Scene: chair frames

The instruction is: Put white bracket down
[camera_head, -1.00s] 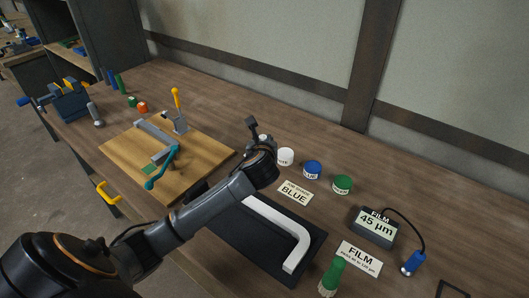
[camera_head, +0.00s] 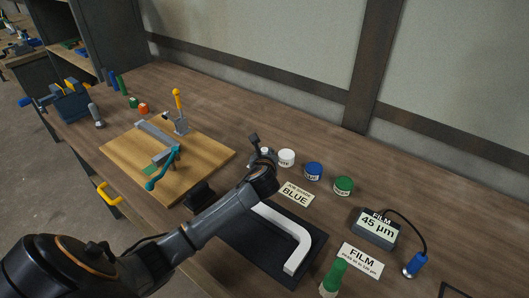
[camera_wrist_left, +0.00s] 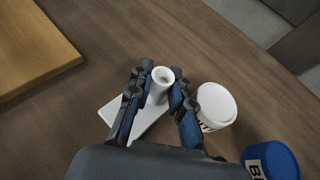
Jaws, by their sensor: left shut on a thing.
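My left gripper (camera_head: 262,156) is left of the white jar in the head view, beyond the black mat. In the left wrist view its fingers (camera_wrist_left: 160,92) are shut on the round, hollow upright part of a white piece, apparently the white bracket (camera_wrist_left: 162,77). A flat white plate (camera_wrist_left: 118,113) extends below the fingers, close over the wood; whether it touches is unclear. The arm and gripper mostly hide this piece in the head view. A separate bent white bar (camera_head: 293,238) lies on the black mat (camera_head: 262,257). My right gripper is not in view.
The white jar (camera_head: 286,158) stands close right of my gripper, beside blue (camera_head: 313,171) and green (camera_head: 343,186) jars. A "BLUE" card (camera_head: 297,194) lies before them. A wooden board with a clamp (camera_head: 205,160) is left. A film gauge (camera_head: 375,229) is right.

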